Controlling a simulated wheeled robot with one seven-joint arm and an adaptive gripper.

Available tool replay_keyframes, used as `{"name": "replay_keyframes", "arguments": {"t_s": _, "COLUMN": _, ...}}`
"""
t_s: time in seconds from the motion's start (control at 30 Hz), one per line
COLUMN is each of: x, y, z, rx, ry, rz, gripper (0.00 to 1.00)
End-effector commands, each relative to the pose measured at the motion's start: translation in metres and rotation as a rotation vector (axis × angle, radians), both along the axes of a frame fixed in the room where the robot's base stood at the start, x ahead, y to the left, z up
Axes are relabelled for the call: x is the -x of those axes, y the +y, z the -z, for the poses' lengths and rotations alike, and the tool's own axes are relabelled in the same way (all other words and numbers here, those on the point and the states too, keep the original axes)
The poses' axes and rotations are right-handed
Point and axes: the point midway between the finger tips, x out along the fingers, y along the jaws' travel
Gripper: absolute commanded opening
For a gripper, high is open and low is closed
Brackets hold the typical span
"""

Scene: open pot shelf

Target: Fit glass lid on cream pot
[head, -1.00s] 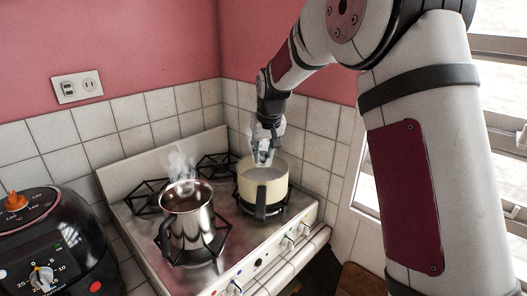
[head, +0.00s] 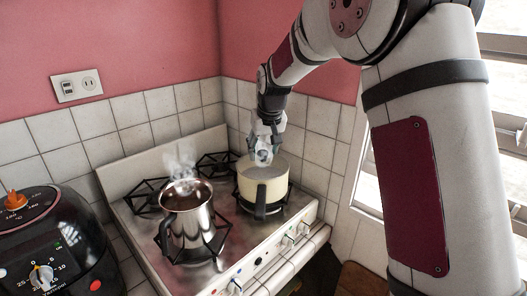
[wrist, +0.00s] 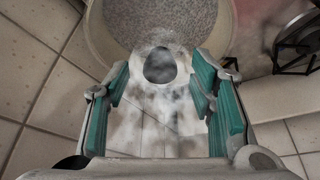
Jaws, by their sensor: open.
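My gripper (head: 265,143) is over the pot's back-left rim, fingers pointing down. In the wrist view its teal-padded fingers (wrist: 163,76) are spread apart. A clear, whitish piece with a dark oval centre, apparently the glass lid (wrist: 160,65), shows between and beyond them, overlapping the pot's rim. In the head view it is a small pale shape (head: 263,158) below the fingers. Its outline and whether it touches the pot are unclear.
A steaming steel pot (head: 187,216) stands on the burner to the left. Bare burner grates (head: 216,164) lie behind. Tiled walls (head: 92,122) close in the corner behind. A black appliance (head: 40,240) stands at the far left, a window at the right.

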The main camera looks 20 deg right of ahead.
Motion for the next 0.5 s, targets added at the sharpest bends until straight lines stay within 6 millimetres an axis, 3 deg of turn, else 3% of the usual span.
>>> {"name": "replay_keyframes", "arguments": {"t_s": 0.3, "x": 0.024, "y": 0.000, "z": -0.059, "rx": 0.000, "ry": -0.005, "rz": 0.000, "gripper": 0.50}}
{"name": "replay_keyframes", "arguments": {"t_s": 0.5, "x": 0.036, "y": 0.000, "z": -0.088, "rx": 0.000, "ry": -0.003, "rz": 0.000, "gripper": 0.50}}
